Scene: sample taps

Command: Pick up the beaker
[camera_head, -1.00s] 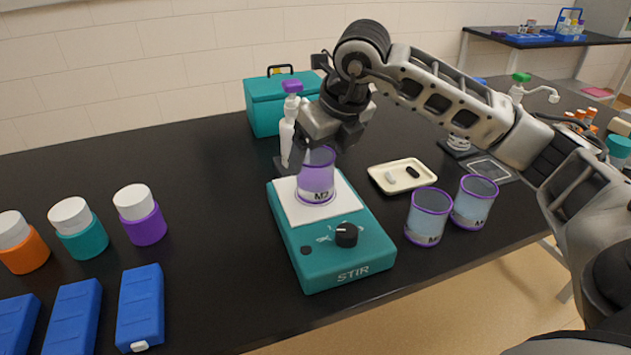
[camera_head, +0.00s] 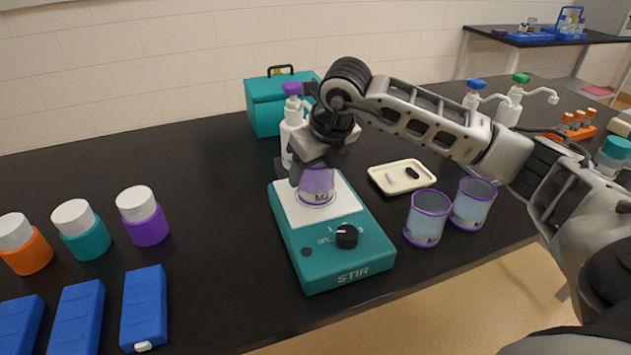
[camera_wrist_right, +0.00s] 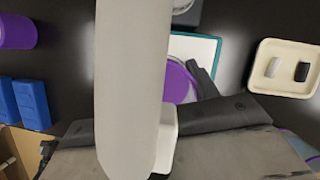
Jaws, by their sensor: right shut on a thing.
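In the right wrist view the purple beaker (camera_wrist_right: 179,84) shows beside a dark finger, partly covered by a large pale shape close to the camera. Two other purple-rimmed beakers stand to the right, one nearer (camera_head: 427,219) and one farther right (camera_head: 473,203). My left gripper is out of view.
A white bottle with a purple cap (camera_head: 292,120) stands close behind my right gripper. A cream tray (camera_head: 402,189) with two small stir bars lies to the right. White-capped jars and blue boxes occupy the left side. The black table (camera_head: 215,240) is clear left of the stirrer.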

